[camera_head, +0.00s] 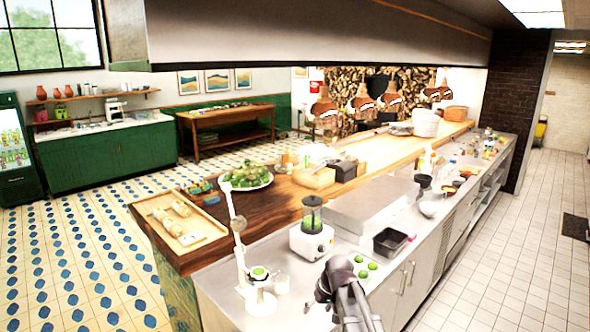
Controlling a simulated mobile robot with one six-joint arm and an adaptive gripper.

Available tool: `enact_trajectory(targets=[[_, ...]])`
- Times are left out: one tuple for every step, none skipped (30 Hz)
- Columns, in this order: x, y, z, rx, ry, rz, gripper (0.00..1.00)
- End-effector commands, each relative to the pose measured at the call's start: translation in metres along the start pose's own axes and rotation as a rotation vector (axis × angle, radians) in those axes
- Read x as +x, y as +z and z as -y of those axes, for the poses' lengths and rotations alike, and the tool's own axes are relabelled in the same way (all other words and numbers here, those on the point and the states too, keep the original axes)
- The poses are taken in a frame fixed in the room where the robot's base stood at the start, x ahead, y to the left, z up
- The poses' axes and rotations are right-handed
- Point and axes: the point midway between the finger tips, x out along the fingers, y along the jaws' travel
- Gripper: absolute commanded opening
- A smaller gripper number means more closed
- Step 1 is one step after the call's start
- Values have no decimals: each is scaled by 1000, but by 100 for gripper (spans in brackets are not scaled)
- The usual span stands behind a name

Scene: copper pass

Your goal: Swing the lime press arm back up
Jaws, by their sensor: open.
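The white lime press (240,262) stands on the steel counter, left of my gripper. Its slim arm (231,203) points steeply upward from a round joint at the top of the post. A green lime half or green filling shows in the cup (259,272) above the white base. My dark grey gripper (320,298) is over the counter at the lower middle, right of the press and apart from it. It is open, and I see nothing held in it. The fingertips are small and partly hidden by the gripper body.
A blender (311,235) stands behind, between press and gripper. A small clear glass (281,284) is beside the press base. Limes on a white board (357,264) and a black bin (390,241) lie to the right. A wooden ledge (262,220) with a lime platter runs behind.

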Motion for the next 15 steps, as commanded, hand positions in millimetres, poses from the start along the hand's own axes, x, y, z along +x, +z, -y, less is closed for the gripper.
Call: enact_trajectory(targets=[[11, 38, -10, 36, 30, 26, 89], [13, 53, -15, 57, 49, 40, 89], [15, 73, -22, 88, 74, 60, 89], [16, 88, -27, 109, 93, 74, 89], [18, 102, -32, 130, 112, 88, 89], [19, 119, -37, 159, 136, 105, 89], [20, 131, -41, 178, 152, 117, 89], [21, 143, -45, 197, 169, 128, 89], [22, 156, -49, 219, 188, 140, 89], [22, 165, -51, 235, 202, 149, 89], [22, 172, -53, 248, 213, 157, 89], [22, 181, -56, 264, 227, 165, 89], [22, 186, -58, 274, 235, 170, 89], [22, 190, -59, 281, 242, 174, 89], [21, 194, -60, 289, 249, 178, 89]])
